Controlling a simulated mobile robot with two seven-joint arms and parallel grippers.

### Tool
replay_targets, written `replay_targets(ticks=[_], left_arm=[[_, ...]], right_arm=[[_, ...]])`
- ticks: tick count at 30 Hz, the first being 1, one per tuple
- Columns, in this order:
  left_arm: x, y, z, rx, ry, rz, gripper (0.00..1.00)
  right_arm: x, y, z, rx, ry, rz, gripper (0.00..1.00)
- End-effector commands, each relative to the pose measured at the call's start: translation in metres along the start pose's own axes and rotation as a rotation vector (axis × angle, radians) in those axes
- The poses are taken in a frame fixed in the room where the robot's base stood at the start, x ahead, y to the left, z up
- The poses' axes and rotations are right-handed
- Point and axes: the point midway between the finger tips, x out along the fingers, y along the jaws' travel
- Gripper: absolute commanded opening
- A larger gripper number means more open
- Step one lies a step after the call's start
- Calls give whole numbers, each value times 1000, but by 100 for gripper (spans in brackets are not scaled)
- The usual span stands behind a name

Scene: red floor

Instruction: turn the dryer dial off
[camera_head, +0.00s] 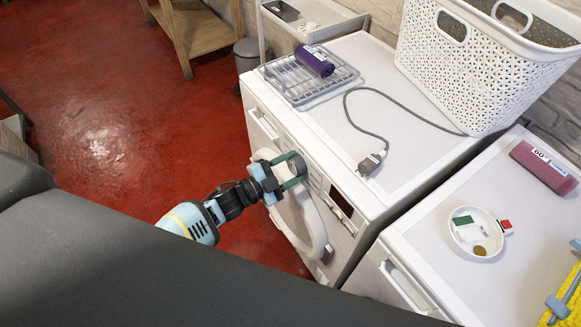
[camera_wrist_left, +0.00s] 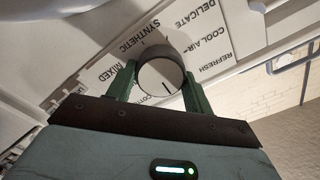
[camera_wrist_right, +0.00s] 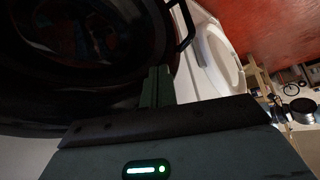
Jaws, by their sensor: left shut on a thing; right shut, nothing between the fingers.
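The dryer (camera_head: 335,100) is the white front-loading machine in the middle of the head view. Its round dial (camera_wrist_left: 158,78) shows in the left wrist view, with a pale face and a dark line near its lower edge. Printed labels such as SYNTHETIC, MIXED, DELICATE and REFRESH surround it. My left gripper (camera_head: 293,172) is at the dryer's front panel. My right gripper (camera_wrist_right: 158,86) shows only in the right wrist view, shut and empty, before a dark round surface.
A white round door ring (camera_head: 313,230) juts out below my left gripper. On the dryer stand a wire rack (camera_head: 300,88), a purple roll (camera_head: 314,60), a plug with cable (camera_head: 370,163) and a white basket (camera_head: 470,70). Red floor (camera_head: 100,110) is open at left.

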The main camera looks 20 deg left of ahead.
Motion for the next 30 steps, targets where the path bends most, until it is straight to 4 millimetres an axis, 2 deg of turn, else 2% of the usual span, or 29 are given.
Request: replay_targets(ticks=[18, 19, 23, 24, 30], left_arm=[[0, 0, 0, -47, -1, 0, 29], [0, 0, 0, -47, 0, 0, 53], [0, 0, 0, -46, 0, 0, 70], [0, 0, 0, -46, 0, 0, 73], [0, 0, 0, -45, 0, 0, 73]], right_arm=[[0, 0, -2, -1, 4, 0, 0], [0, 0, -2, -1, 4, 0, 0], [0, 0, -2, -1, 5, 0, 0], [0, 0, -2, -1, 5, 0, 0], [0, 0, -3, -1, 6, 0, 0]])
